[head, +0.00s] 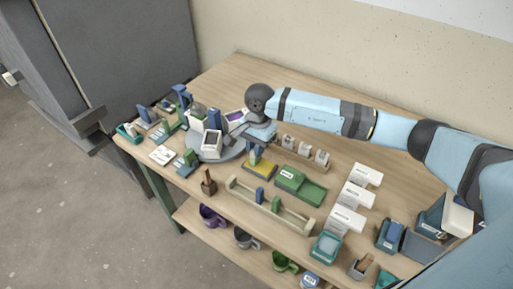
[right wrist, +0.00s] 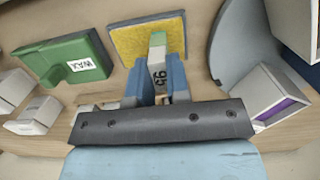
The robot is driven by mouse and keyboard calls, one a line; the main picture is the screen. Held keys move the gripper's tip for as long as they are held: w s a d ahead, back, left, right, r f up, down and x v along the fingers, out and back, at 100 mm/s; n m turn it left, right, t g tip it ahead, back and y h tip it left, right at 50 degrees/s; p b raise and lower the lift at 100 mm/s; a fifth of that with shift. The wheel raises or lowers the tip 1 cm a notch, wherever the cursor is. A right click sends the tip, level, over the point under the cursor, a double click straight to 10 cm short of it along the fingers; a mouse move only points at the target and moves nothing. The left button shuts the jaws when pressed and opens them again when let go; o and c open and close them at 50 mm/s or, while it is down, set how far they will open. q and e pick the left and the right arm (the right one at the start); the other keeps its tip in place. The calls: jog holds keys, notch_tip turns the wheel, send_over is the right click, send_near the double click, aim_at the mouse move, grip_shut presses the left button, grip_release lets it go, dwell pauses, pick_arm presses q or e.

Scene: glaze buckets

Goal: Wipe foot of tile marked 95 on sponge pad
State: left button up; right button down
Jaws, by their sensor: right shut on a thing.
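My right gripper (head: 258,143) reaches in from the right over the table and is shut on the tile marked 95 (right wrist: 157,72). The tile (head: 254,158) hangs below the gripper in the head view. The yellow sponge pad (head: 262,172) lies just under it, and the pad (right wrist: 128,45) shows behind the tile in the wrist view. I cannot tell whether the tile's foot touches the pad. My left gripper is out of view.
A green block labelled WAX (right wrist: 87,66) lies beside the pad. A grey round turntable (head: 228,154) with containers is on its other side. A wooden rack (head: 292,217) holding tiles stands in front. White boxes (head: 357,195) stand to the right. Mugs sit on the lower shelf.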

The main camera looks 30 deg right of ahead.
jog(key=shift+s+d+f, duration=0.15)
jog(key=shift+s+d, duration=0.3)
jog(key=shift+s, duration=0.35)
jog(key=shift+s+d+f, duration=0.1)
jog(key=shift+s+d, duration=0.35)
jog(key=shift+s, duration=0.3)
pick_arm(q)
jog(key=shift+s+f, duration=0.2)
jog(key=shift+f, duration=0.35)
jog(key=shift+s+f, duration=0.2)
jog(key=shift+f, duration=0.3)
pick_arm(e)
jog(key=shift+r, duration=0.1)
notch_tip(320, 180, up, 2)
jog(key=shift+w+p, duration=0.1)
jog(key=shift+p, duration=0.4)
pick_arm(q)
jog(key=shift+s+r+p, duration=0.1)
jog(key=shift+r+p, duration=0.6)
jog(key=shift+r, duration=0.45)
pick_arm(e)
jog(key=shift+r, duration=2.1)
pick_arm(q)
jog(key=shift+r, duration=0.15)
